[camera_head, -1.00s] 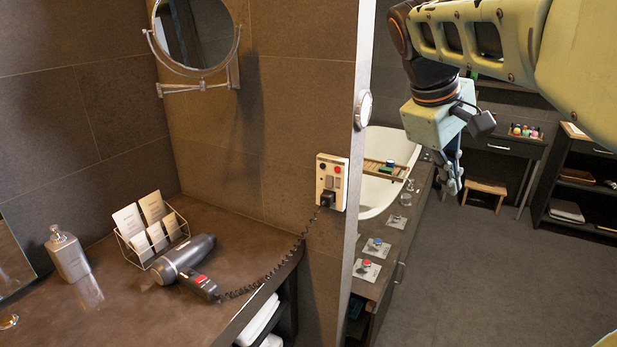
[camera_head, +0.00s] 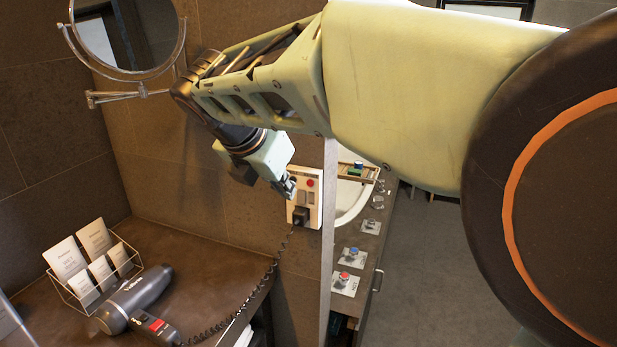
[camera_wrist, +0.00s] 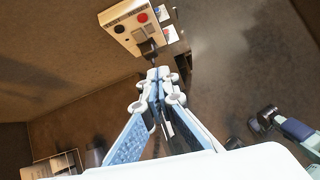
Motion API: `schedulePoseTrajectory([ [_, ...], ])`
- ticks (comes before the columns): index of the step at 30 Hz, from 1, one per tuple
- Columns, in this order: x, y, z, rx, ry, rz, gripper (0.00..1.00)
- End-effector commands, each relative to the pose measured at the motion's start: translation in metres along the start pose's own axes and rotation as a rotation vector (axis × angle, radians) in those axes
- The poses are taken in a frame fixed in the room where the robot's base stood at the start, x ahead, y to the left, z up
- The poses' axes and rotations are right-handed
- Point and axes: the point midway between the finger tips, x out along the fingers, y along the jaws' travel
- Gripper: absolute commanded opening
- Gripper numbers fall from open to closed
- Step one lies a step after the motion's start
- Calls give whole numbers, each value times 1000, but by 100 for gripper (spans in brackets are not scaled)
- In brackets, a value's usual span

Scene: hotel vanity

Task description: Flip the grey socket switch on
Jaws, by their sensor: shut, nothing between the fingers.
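The socket panel (camera_head: 316,211) is a cream plate on the brown tiled wall near its right edge. It carries a red button (camera_head: 310,183) and a black plug (camera_head: 301,215) with a coiled cord. In the wrist view, the panel (camera_wrist: 112,16) also shows a black button (camera_wrist: 119,29) and a small grey switch area (camera_wrist: 138,35) above the plug (camera_wrist: 149,49). The grey switch's position cannot be told. My gripper (camera_head: 289,189) is shut and empty. It overlaps the panel's upper left in the head view. In the wrist view, its fingertips (camera_wrist: 159,74) point toward the plug; contact cannot be told.
A hair dryer (camera_head: 140,298) and a wire card rack (camera_head: 127,262) sit on the dark counter. A round mirror (camera_head: 125,35) on a wall bracket is at upper left. A ledge with knobs (camera_head: 351,254) runs right of the wall edge.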

Motion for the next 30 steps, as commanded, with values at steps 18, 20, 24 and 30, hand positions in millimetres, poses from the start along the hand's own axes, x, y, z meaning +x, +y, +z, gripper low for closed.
schedulePoseTrajectory([
  [18,-1,19,-17,-152,-4,36,0],
  [20,3,19,-17,-152,-3,35,0],
  [24,24,19,-18,-151,-1,32,0],
  [30,67,20,-18,-152,-1,31,0],
])
